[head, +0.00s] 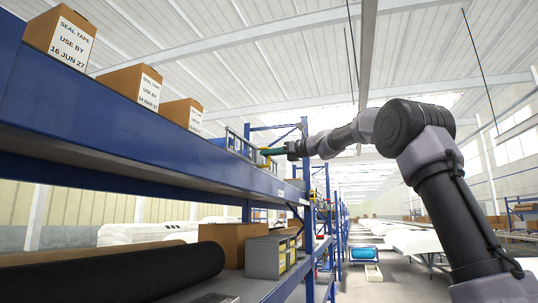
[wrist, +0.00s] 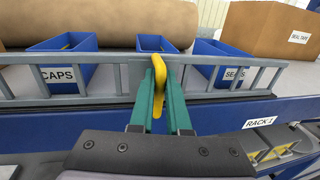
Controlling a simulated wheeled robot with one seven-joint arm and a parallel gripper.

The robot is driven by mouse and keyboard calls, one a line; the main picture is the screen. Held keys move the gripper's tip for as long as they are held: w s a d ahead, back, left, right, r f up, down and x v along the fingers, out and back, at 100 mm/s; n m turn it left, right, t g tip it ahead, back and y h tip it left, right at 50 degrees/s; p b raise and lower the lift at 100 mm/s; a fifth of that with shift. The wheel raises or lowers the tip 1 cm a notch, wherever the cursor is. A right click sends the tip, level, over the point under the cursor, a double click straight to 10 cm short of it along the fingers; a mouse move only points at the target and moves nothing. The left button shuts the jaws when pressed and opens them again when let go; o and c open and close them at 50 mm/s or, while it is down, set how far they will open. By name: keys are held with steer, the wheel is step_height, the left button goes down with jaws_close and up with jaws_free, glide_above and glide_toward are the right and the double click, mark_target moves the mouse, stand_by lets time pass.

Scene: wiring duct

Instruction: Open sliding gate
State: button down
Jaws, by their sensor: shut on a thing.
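The sliding gate (wrist: 137,75) is a grey, ladder-like frame running across the front of a shelf in the wrist view. A yellow handle (wrist: 158,66) stands at its middle plate. My gripper (wrist: 160,82), with green fingers, is shut on this handle, which partly hides the plate behind it. Three blue bins stand behind the gate: a left bin (wrist: 62,68) labelled CAPS, a middle bin (wrist: 155,42), and a right bin (wrist: 222,62) with a partly covered label. In the head view my gripper (head: 270,152) reaches the far end of the upper shelf; the gate is small there.
A brown roll (wrist: 100,22) lies behind the bins, and a seal tape carton (wrist: 270,35) stands at right. The blue shelf beam (wrist: 215,115) runs below the gate. In the head view, cartons (head: 62,38) line the upper shelf, and the aisle (head: 375,255) is at right.

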steer(key=c, duration=0.9)
jaws_free()
steer(key=shift+d, duration=0.1)
steer(key=v, duration=1)
steer(key=shift+s+d, duration=0.25)
steer(key=s+d+f+n+h, duration=0.4)
steer(key=s+f+n, duration=0.2)
steer(key=s+f, duration=0.5)
steer(key=s+d+f+n+g+h, duration=0.1)
steer(key=s+d+f+n+h, duration=0.3)
steer(key=s+f+n, duration=0.3)
steer(key=s+d+f+n+g+h, duration=0.1)
steer(key=s+d+f+n+h, duration=0.3)
steer(key=s+f, duration=1.3)
steer(key=shift+d+f+n+h, duration=0.15)
steer(key=shift+n+h, duration=0.2)
steer(key=shift+n, duration=0.45)
steer(key=shift+d+n+h, duration=0.15)
steer(key=shift+n+h, duration=0.2)
steer(key=shift+n, duration=0.45)
